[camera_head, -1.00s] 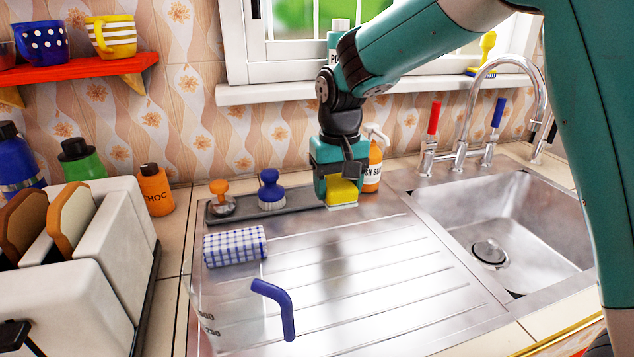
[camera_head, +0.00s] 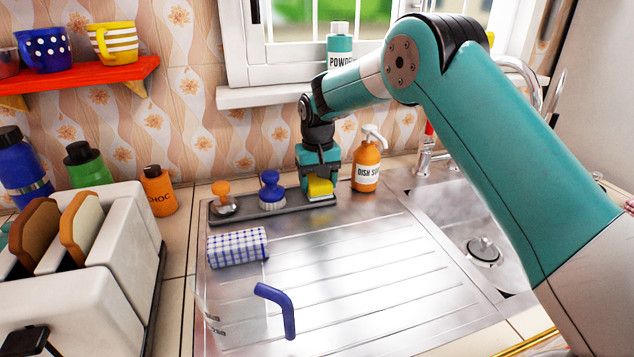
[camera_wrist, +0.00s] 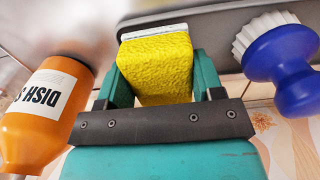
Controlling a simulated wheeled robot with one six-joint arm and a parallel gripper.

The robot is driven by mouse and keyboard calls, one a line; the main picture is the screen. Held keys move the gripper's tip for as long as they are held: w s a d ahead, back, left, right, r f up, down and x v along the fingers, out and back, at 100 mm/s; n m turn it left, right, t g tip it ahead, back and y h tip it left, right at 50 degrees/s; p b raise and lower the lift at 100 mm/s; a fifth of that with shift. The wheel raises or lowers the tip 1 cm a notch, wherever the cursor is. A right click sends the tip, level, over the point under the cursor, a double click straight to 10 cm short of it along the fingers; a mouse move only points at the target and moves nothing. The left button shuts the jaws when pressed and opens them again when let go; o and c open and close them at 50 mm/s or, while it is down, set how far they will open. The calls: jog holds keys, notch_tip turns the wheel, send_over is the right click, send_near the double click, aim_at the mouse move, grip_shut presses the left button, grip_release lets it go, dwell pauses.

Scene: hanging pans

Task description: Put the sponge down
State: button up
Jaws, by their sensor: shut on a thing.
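The yellow sponge (camera_head: 320,187) has a pale layer on its underside and is between the fingers of my gripper (camera_head: 319,180). In the wrist view my gripper (camera_wrist: 155,85) is shut on the sponge (camera_wrist: 158,66), with a teal finger on each side. The sponge is at the right end of the dark grey tray (camera_head: 290,207), right of the blue brush. Its lower edge is at the tray; I cannot tell whether it touches.
A blue brush (camera_head: 271,190) and an orange-handled tool (camera_head: 222,202) stand on the tray. An orange dish soap bottle (camera_head: 366,165) stands right of my gripper. A rolled checked cloth (camera_head: 238,246) and a clear jug with a blue handle (camera_head: 277,308) are on the drainer.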

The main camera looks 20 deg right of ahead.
aim_at(317, 180)
jog(key=shift+w+f, duration=0.2)
jog(key=shift+f, duration=0.25)
jog(key=o, duration=0.8)
jog(key=shift+o, duration=0.2)
jog(key=r, duration=0.5)
jog(key=s+r, duration=0.1)
jog(key=r, duration=0.2)
jog(key=shift+a+r, duration=0.15)
jog(key=shift+r, duration=0.1)
jog(key=s+a+r+n+y, duration=0.1)
jog(key=s+a+r+n, duration=0.15)
jog(key=s+r, duration=0.55)
jog(key=s+a+n+y, duration=0.1)
jog(key=s+n, duration=0.1)
jog(key=s, duration=1.3)
jog(key=s+a+f+n+y, duration=0.1)
jog(key=s+n+y, duration=0.1)
jog(key=s, duration=1.4)
jog(key=shift+f+n, duration=0.25)
jog(key=shift+n, duration=0.1)
